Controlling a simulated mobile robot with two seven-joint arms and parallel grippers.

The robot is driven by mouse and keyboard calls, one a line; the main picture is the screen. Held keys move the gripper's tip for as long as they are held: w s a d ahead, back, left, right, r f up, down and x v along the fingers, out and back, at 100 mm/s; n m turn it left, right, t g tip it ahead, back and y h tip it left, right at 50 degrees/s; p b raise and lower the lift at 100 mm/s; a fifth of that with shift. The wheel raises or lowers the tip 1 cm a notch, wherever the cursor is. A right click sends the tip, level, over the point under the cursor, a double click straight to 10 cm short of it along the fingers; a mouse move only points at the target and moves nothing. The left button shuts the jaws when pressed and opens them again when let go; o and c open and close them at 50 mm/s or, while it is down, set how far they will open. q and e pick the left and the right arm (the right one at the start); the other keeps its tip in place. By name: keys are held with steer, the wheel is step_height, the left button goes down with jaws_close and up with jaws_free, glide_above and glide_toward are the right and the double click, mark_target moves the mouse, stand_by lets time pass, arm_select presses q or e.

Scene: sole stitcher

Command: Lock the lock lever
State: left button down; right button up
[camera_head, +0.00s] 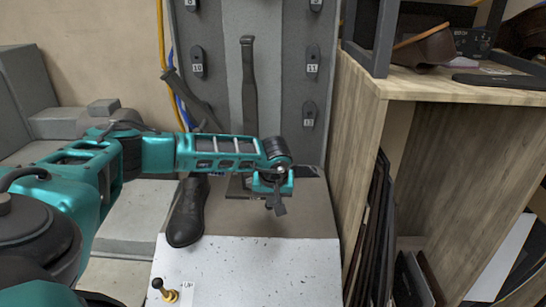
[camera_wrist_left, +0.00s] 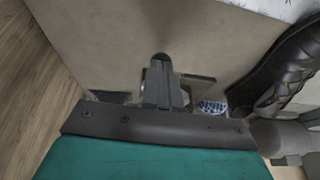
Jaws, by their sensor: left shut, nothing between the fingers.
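A long dark lever (camera_head: 249,85) stands upright against the grey machine panel. A second dark lever (camera_head: 190,100) leans to its left, partly behind my arm. A small black-knobbed lever (camera_head: 158,285) on a brass base stands at the front left of the white-topped surface. No label I can read marks any of them as the lock lever. My left gripper (camera_head: 278,207) points down over the machine's surface, right of the black shoe (camera_head: 187,212), shut and empty. Its closed fingers (camera_wrist_left: 162,62) show in the left wrist view, apart from the shoe (camera_wrist_left: 285,65). My right gripper is not in view.
The grey panel (camera_head: 285,60) carries several numbered black knobs. A wooden shelf unit (camera_head: 362,150) borders the machine on the right, with dark sheets inside. The white-topped surface (camera_head: 255,270) is mostly bare at the front.

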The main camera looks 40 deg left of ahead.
arm_select(q)
steer(key=shift+s+d+f, duration=0.1)
steer(key=shift+f, duration=0.15)
stand_by(0.4)
steer(key=s+d+f+p+v, duration=0.1)
steer(key=d+p+v, duration=0.1)
steer(key=v, duration=1)
steer(key=shift+s+r+p, duration=0.3)
steer(key=shift+s+p, duration=0.15)
steer(key=shift+p, duration=0.2)
